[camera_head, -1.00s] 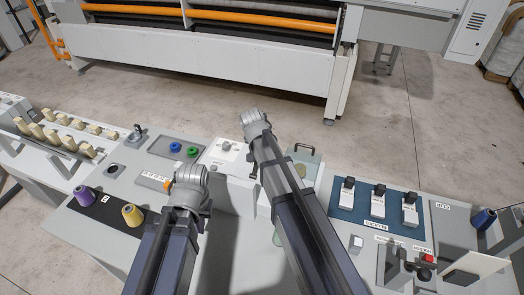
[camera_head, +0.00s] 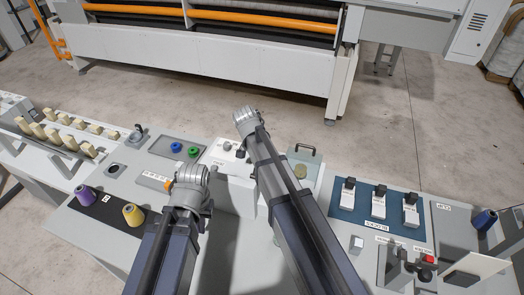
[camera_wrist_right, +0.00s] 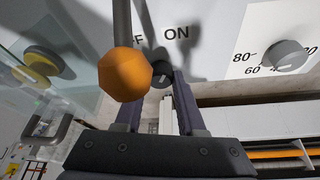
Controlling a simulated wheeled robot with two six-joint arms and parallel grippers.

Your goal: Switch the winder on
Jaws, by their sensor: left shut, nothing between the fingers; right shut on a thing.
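The winder is a white box (camera_head: 222,158) on the table in the head view. The right wrist view shows its panel with an ON label (camera_wrist_right: 176,33), a partly hidden OFF label, and a small dark switch knob (camera_wrist_right: 162,72). My right gripper (camera_wrist_right: 159,80) is shut on that knob; in the head view its arm largely hides it. An orange ball (camera_wrist_right: 125,75) on a grey stem stands in front of the panel, covering part of the OFF label. My left gripper (camera_head: 204,212) is shut and empty, left of the winder, partly hidden by its wrist.
A grey dial (camera_wrist_right: 286,55) with numbers sits beside the switch. Green and blue spools (camera_head: 193,151) lie in a tray to the left. The blue block mat (camera_head: 337,213) is at the right.

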